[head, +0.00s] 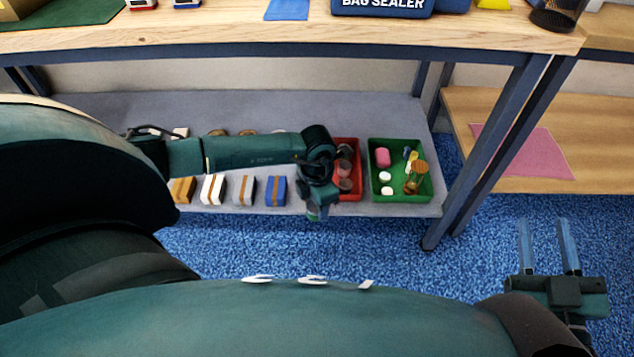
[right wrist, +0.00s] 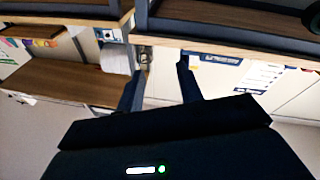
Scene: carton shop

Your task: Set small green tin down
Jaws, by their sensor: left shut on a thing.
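My left gripper (head: 317,203) is shut on the small green tin (head: 313,213). Only a small part of the tin shows below the fingers. They are at the front edge of the grey lower shelf (head: 400,211), in front of the red bin; I cannot tell whether the tin touches anything. My right gripper (head: 548,248) is open and empty over the blue carpet at the right. Its two separated fingers also show in the right wrist view (right wrist: 160,82).
The red bin (head: 357,192) holds dark round items and is partly hidden by my left arm. A green bin (head: 373,195) with several small items stands right of it. Several small cartons, including a blue one (head: 276,191), line the shelf to the left. The wooden tabletop (head: 230,30) is above.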

